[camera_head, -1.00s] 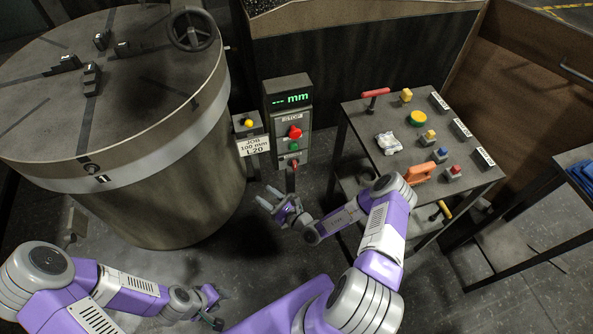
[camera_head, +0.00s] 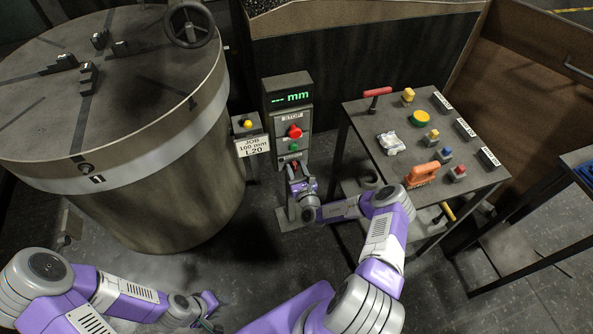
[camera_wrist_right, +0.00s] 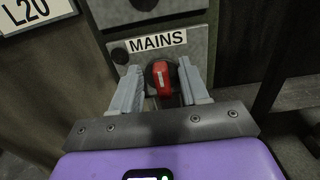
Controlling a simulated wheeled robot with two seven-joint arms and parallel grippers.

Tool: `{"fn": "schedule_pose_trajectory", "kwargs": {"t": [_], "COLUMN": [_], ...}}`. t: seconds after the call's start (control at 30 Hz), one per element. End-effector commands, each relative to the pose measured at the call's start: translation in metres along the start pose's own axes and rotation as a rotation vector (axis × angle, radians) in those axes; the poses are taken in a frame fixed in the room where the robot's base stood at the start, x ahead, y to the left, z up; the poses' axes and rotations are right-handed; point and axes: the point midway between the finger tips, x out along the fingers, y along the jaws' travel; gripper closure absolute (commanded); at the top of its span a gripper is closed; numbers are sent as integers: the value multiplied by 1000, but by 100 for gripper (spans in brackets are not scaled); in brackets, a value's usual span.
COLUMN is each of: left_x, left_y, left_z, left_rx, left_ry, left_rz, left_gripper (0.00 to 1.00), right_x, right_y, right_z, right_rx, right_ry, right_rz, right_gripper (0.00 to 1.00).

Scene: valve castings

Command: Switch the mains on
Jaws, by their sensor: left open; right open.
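The red mains switch (camera_wrist_right: 162,78) sits under a white MAINS label (camera_wrist_right: 157,41) in the right wrist view. My right gripper (camera_wrist_right: 163,92) is open, with one finger on each side of the switch handle; whether the fingers touch it I cannot tell. In the head view the right gripper (camera_head: 297,176) is at the lower part of the grey control pedestal (camera_head: 308,156), largely covering the switch. The pedestal has a red stop button (camera_head: 295,131), a green button (camera_head: 293,147) and a lit green "--- mm" display (camera_head: 291,97). My left gripper (camera_head: 212,312) is open and empty at the bottom.
A large round machine table (camera_head: 120,70) stands left. A job sign (camera_head: 253,145) stands beside the pedestal, below a yellow button (camera_head: 248,124). A tool table (camera_head: 380,115) at right holds an orange-handled brush (camera_head: 422,174), a crumpled cloth (camera_head: 391,143) and several coloured pieces.

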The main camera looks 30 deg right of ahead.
Motion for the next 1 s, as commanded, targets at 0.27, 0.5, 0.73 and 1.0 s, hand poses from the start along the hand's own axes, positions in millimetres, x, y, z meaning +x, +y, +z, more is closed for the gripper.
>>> {"fn": "schedule_pose_trajectory", "kwargs": {"t": [0.27,0.5,0.73,1.0], "left_x": [0,0,-1,-7], "left_y": [0,0,0,3], "left_z": [0,0,0,0], "left_rx": [0,0,0,0], "left_ry": [0,0,0,0], "left_rz": [0,0,0,0], "left_gripper": [58,58,58,58], "right_x": [0,0,0,0], "right_y": [0,0,0,-2], "right_z": [0,0,0,1], "right_rx": [0,-1,7,106], "right_ry": [0,0,0,0], "right_rz": [1,1,1,0], "right_gripper": [66,100,100,100]}}
